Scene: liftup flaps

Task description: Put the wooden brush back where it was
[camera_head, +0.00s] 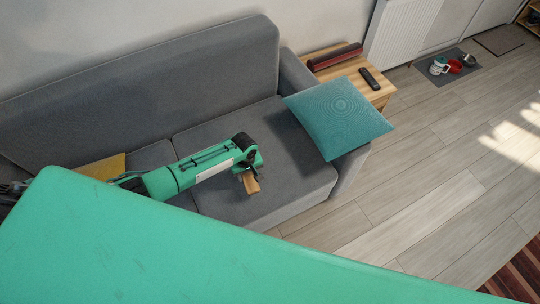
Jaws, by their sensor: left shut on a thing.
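My left gripper (244,171) reaches in from the left over the seat of the grey sofa (285,180). It is shut on a small piece of light wood that looks like the wooden brush (250,184). The brush sticks out below the jaws, above or close to the seat cushion; I cannot tell whether it touches. Most of the brush is hidden by the gripper. My right gripper is not in view.
A teal pillow (338,113) lies on the sofa's right armrest. Behind it, a wooden side table (386,92) holds a remote (370,78) and a dark red object (335,56). A yellow cushion (103,168) is at left. Floor at right is free.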

